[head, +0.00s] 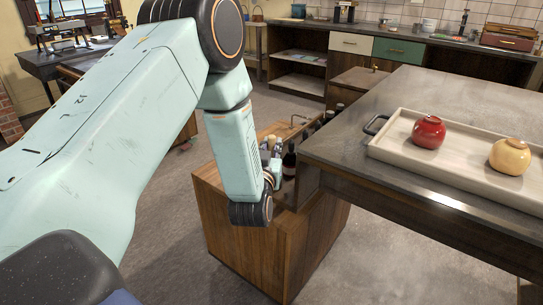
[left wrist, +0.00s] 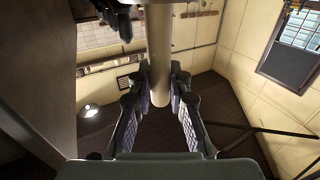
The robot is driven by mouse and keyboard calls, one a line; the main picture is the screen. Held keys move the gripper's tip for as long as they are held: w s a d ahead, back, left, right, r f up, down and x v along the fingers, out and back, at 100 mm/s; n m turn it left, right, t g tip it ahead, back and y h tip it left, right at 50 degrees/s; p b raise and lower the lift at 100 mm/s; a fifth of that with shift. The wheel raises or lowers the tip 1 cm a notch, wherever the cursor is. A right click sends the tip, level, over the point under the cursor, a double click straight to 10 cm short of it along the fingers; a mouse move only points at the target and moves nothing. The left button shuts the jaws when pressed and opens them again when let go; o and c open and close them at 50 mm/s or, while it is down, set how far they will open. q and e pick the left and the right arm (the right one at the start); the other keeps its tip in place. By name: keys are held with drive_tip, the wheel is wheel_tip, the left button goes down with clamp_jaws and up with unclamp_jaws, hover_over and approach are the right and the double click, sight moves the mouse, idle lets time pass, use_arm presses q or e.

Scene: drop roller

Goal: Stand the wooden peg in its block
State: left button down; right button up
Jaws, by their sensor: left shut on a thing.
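A pale beige round rod, which looks like the wooden peg (left wrist: 160,50), runs down from the top edge of the left wrist view. My left gripper (left wrist: 161,85) is shut on its lower end, with a dark finger on each side. The peg's other end is out of the frame. In the head view my left arm reaches in from the left and bends down over a wooden crate; its gripper is mostly hidden there, and I cannot make out the peg. I do not see a block for the peg. My right gripper is not in the head view.
The wooden crate (head: 245,242) with several bottles stands beside a dark-topped table (head: 350,160). On the table, a pale tray (head: 455,178) holds a red pot (head: 428,132) and a yellow pot (head: 510,157). A dark jointed part (left wrist: 118,20) near the peg is unclear.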

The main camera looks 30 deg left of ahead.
use_arm(q)
drive_tip(key=shift+s+f, duration=0.1)
drive_tip(key=shift+f, duration=0.75)
drive_tip(key=shift+a+f, duration=0.1)
drive_tip(key=shift+f, duration=0.2)
drive_tip(key=shift+w+a+f, duration=0.1)
drive_tip(key=shift+w, duration=0.25)
drive_tip(key=shift+s+b, duration=0.2)
drive_tip(key=shift+b, duration=0.1)
drive_tip(key=c, duration=1.7)
unclamp_jaws()
drive_tip(key=o, duration=0.4)
drive_tip(key=shift+w+f, duration=0.15)
drive_tip(key=shift+f, duration=0.05)
drive_tip(key=shift+r, duration=0.15)
drive_tip(key=shift+r, duration=0.1)
